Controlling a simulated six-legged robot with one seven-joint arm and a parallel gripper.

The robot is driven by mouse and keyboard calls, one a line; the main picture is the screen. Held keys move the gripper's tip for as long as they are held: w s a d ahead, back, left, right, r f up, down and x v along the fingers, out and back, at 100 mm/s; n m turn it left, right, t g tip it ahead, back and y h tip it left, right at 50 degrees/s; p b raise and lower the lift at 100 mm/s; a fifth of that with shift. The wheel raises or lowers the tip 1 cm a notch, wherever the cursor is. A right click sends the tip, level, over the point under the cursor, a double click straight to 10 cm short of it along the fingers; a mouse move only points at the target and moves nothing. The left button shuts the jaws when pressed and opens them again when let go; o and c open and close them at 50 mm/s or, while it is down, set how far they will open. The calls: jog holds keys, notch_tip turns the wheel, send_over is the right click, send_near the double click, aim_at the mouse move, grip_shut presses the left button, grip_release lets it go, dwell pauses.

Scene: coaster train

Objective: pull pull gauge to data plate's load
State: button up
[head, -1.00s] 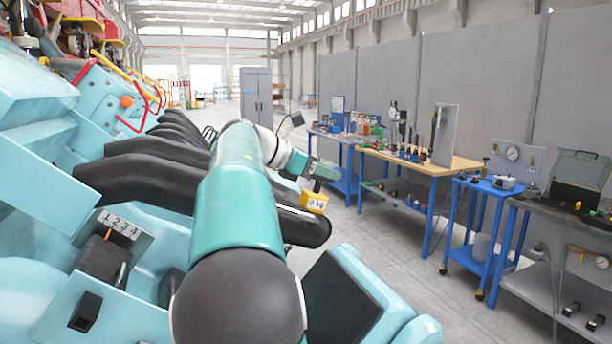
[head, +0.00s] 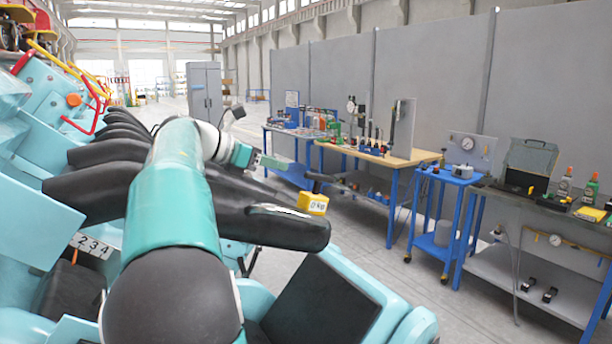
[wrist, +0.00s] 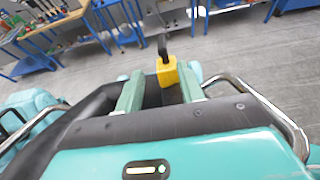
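The pull gauge (head: 313,203) is a yellow box whose display appears to read 0 kg, with a dark handle (head: 320,178) above it. It sits over the end of a black padded bar (head: 285,226) of the train. In the wrist view the yellow gauge (wrist: 167,72) shows between and beyond the fingers, its dark handle pointing away. My gripper (head: 277,163) is left of the gauge in the head view and looks apart from it. Its green fingers (wrist: 160,90) are spread with nothing held.
Several black padded bars (head: 95,190) line the turquoise train on the left. A plate with numbers (head: 92,245) is at lower left. Workbenches (head: 425,158) and a blue cart (head: 450,178) stand along the right wall. Grey floor (head: 370,262) lies clear between.

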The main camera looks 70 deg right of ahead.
aim_at(333, 180)
jog(key=shift+w+d+f, duration=0.1)
jog(key=shift+d, duration=0.1)
jog(key=shift+s+d+f, duration=0.1)
jog(key=shift+s+d, duration=0.1)
jog(key=shift+s, duration=0.35)
jog(key=shift+s+d, duration=0.15)
jog(key=shift+s, duration=0.4)
jog(key=x, duration=1.2)
jog(key=shift+w+d+f, duration=0.15)
jog(key=shift+w+f, duration=0.05)
jog(key=shift+w, duration=0.05)
jog(key=shift+s, duration=0.15)
jog(key=shift+d, duration=0.1)
jog(key=c, duration=0.5)
grip_shut()
